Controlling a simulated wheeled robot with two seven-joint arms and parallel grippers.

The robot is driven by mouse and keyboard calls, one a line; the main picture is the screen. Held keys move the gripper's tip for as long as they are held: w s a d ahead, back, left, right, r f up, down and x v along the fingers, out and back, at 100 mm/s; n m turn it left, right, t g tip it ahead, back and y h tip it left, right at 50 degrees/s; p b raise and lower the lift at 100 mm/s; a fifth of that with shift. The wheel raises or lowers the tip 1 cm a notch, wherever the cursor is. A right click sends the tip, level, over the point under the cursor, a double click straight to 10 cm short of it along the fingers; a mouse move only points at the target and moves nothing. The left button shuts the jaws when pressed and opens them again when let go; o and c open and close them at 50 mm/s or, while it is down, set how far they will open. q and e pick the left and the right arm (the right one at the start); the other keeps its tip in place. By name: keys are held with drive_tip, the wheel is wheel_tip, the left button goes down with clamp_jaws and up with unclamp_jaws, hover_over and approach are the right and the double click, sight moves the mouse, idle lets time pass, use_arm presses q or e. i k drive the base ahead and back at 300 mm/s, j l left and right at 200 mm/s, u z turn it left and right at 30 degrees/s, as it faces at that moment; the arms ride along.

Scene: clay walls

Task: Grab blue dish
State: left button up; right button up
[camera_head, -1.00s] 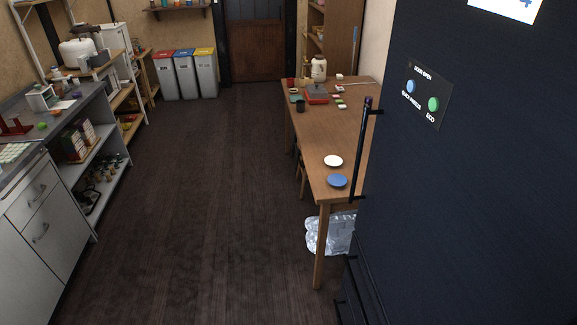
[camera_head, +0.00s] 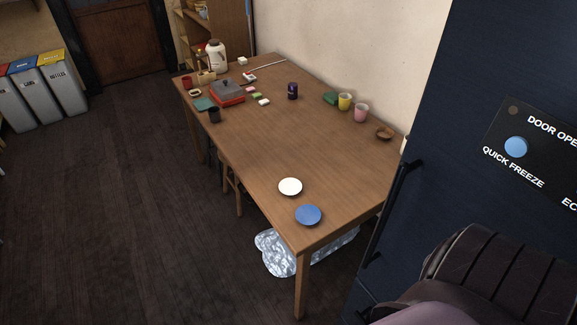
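The blue dish (camera_head: 308,215) is a small round plate. It lies flat near the front corner of the wooden table (camera_head: 250,150), with nothing on it. A white dish (camera_head: 290,187) lies just behind it, apart from it. Neither of my grippers is in view. A dark ribbed shape, perhaps part of my own body, fills the bottom right corner.
A dark blue freezer (camera_head: 480,80) with a handle (camera_head: 401,185) stands close on the right. A crinkled clear bag (camera_head: 277,255) lies under the table. Cups, a red-based cooker (camera_head: 227,92) and a kettle (camera_head: 216,56) stand farther back. The floor left of the table is clear.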

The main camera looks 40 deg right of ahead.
sight(308, 215)
drive_tip(key=i+j+z, duration=0.1)
drive_tip(key=i+z, duration=0.4)
drive_tip(key=i+j+z, duration=0.25)
drive_tip(key=z, duration=0.25)
drive_tip(key=i, duration=0.1)
